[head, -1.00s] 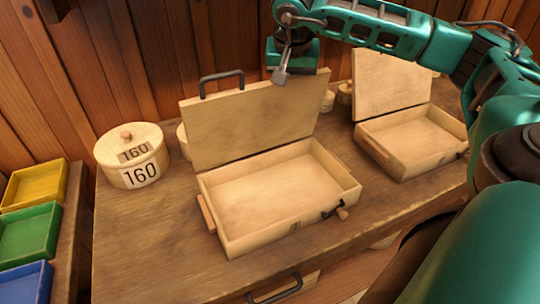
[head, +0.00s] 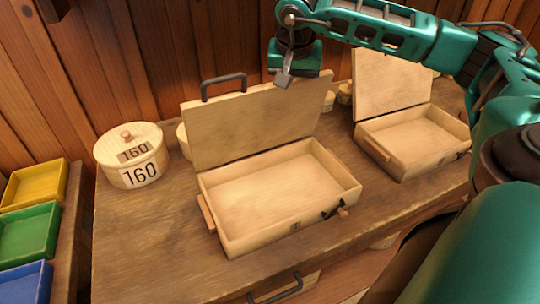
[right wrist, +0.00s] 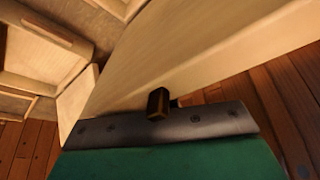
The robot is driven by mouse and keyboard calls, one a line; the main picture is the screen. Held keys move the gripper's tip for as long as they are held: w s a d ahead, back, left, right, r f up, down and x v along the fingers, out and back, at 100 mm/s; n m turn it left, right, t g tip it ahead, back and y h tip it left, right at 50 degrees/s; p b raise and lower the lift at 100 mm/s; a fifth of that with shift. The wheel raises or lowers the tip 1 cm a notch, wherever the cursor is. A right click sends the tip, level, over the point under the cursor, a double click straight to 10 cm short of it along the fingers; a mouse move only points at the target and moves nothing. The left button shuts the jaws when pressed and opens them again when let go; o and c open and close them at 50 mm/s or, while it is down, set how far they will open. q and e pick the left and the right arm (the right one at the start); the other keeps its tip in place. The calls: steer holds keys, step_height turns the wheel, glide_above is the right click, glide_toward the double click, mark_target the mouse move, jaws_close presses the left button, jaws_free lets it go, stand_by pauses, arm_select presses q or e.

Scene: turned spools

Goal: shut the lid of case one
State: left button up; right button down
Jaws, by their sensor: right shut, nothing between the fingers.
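A pale wooden case (head: 225,246) stands open in the middle of the bench, its tray empty. Its lid (head: 255,125) stands up at the back, with a dark handle (head: 223,86) on its top edge. I cannot read which case is number one. My right gripper (head: 283,79) is shut and empty at the lid's upper edge, right of the handle; contact is unclear. In the right wrist view, the dark fingertips (right wrist: 160,104) are close to a pale board (right wrist: 200,50), which seems to be this lid. My left gripper is out of view.
A second open case (head: 415,160) stands at the right with its lid up. A round lidded box (head: 130,172) marked 160 is at the left. Yellow, green and blue trays (head: 30,232) line the far left. The bench front is clear.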

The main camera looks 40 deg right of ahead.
steer(key=shift+f, duration=0.15)
step_height(320, 180, up, 8)
steer(key=p, duration=0.3)
steer(key=shift+p, duration=0.4)
stand_by(0.6)
